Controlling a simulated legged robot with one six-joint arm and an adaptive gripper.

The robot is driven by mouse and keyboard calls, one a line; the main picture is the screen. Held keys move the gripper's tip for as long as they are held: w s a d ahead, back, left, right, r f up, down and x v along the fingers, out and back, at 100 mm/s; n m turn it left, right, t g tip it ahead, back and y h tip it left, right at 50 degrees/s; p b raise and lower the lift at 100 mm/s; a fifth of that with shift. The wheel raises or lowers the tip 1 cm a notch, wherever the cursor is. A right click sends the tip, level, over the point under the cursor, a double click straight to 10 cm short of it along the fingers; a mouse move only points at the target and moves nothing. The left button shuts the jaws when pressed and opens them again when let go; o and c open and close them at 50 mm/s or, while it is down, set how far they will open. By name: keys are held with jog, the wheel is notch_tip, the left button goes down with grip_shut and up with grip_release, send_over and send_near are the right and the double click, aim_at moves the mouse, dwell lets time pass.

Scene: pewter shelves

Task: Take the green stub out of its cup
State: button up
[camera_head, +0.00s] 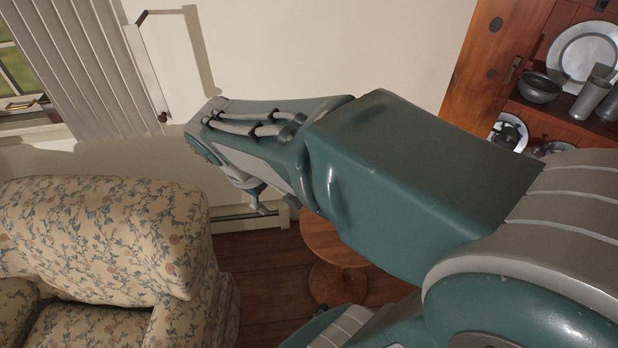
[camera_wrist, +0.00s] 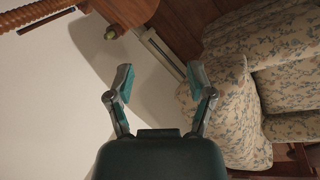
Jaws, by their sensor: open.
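My gripper (camera_wrist: 160,84) is open in the wrist view, its two fingers wide apart with nothing between them. Beyond the fingertips, at the upper left, a small olive-green piece (camera_wrist: 112,32) shows by a brown wooden surface (camera_wrist: 130,10). It may be the green stub, but it is too small to tell, and I cannot make out a cup around it. My gripper is apart from it. In the head view a fingertip (camera_head: 263,208) shows below the end of my arm. No green stub or cup can be made out there.
A floral armchair (camera_head: 100,235) stands at the left, also in the wrist view (camera_wrist: 240,100). A small round wooden table (camera_head: 335,245) is partly behind my arm. Shelves with pewter (camera_head: 590,50) stand at the right. A pale wall (camera_head: 330,45) lies behind.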

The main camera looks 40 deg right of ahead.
jog(key=w+d+f+n+g+h, duration=0.1)
jog(key=w+d+f+n+h, duration=0.35)
jog(key=f, duration=0.35)
jog(key=w+d+f+n+g+h, duration=0.1)
jog(key=w+d+f+n+h, duration=0.2)
jog(key=w+f+n+h, duration=0.4)
jog(key=w+d+f+n+g+h, duration=0.1)
jog(key=w+d+f+n+h, duration=0.25)
jog(key=f, duration=0.55)
jog(key=shift+m+t+y, duration=0.4)
jog(key=shift+m, duration=0.2)
jog(key=d, duration=1)
jog(key=shift+s+d+r, duration=0.25)
jog(key=shift+d, duration=0.15)
grip_shut()
